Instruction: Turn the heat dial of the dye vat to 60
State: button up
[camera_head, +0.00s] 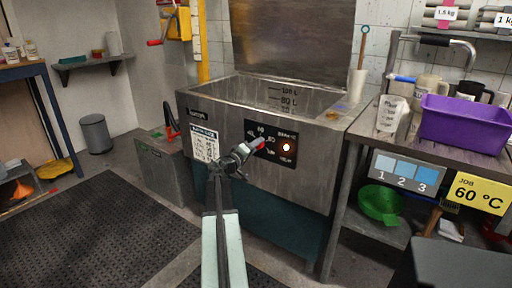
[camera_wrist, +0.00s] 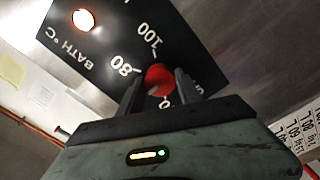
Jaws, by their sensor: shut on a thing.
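The dye vat (camera_head: 318,120) is a grey metal tank with a black panel (camera_head: 262,156) on its front. The panel bears a heat scale. The red heat dial (camera_wrist: 158,77) sits between the two dark fingers of my gripper (camera_wrist: 159,88), which is shut on it. Which mark the dial points to, I cannot tell. In the head view my gripper (camera_head: 250,149) reaches the panel from the front and partly covers the dial.
A lit lamp (camera_head: 286,147) glows right of the dial. A yellow sign (camera_head: 479,193) at the right reads JOB 60 °C. A shelf unit with a purple tub (camera_head: 465,125) stands right of the vat. A grey box (camera_head: 165,165) stands at its left. A dark mat covers the left floor.

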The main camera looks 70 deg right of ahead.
jog(key=o, duration=1.4)
jog(key=shift+c, duration=0.2)
jog(key=v, duration=0.8)
